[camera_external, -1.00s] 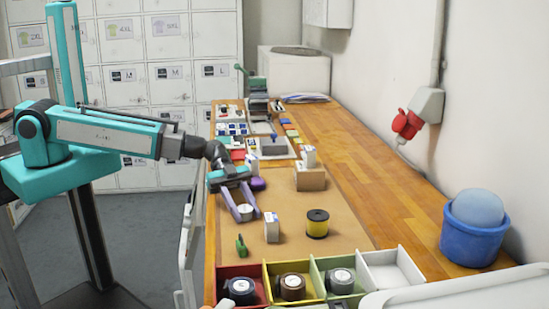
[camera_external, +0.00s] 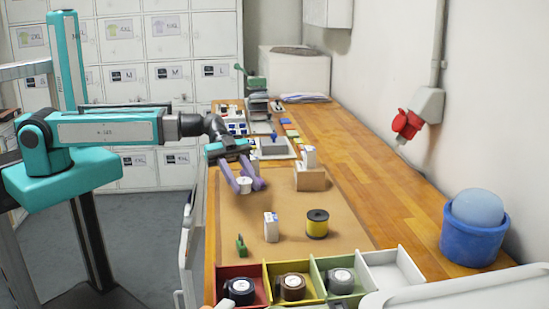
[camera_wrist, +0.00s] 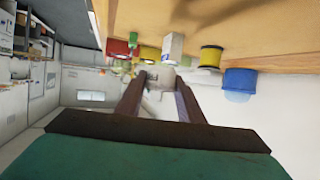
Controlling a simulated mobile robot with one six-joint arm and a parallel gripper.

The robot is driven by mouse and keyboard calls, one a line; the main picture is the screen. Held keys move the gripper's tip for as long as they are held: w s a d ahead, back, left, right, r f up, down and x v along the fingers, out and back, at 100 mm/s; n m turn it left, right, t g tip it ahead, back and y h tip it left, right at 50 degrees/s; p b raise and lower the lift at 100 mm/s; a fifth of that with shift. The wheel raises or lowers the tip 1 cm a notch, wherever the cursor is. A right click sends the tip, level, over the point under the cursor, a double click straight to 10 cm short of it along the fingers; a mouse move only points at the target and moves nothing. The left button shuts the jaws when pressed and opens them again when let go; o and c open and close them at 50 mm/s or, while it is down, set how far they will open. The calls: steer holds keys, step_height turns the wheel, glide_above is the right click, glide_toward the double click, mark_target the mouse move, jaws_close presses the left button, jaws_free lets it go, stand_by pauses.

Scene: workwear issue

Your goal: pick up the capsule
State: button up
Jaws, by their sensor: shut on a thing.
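A small white round capsule (camera_external: 244,186) is between the purple fingers of my gripper (camera_external: 247,184) in the external view. The gripper is shut on it and holds it above the tan mat (camera_external: 235,222), apart from the surface. In the wrist view the two fingers of my gripper (camera_wrist: 158,92) reach away from the camera.
A white box (camera_external: 271,227), a yellow spool (camera_external: 317,224) and a green item (camera_external: 241,244) stand on the mat. Coloured bins (camera_external: 308,266) with rolls line the front. A brown cardboard block (camera_external: 311,180) is to the right. A blue tub (camera_external: 472,235) stands near the wall.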

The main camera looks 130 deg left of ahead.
steer(key=shift+r, duration=0.7)
steer(key=shift+w+b, duration=0.1)
steer(key=shift+b, duration=0.25)
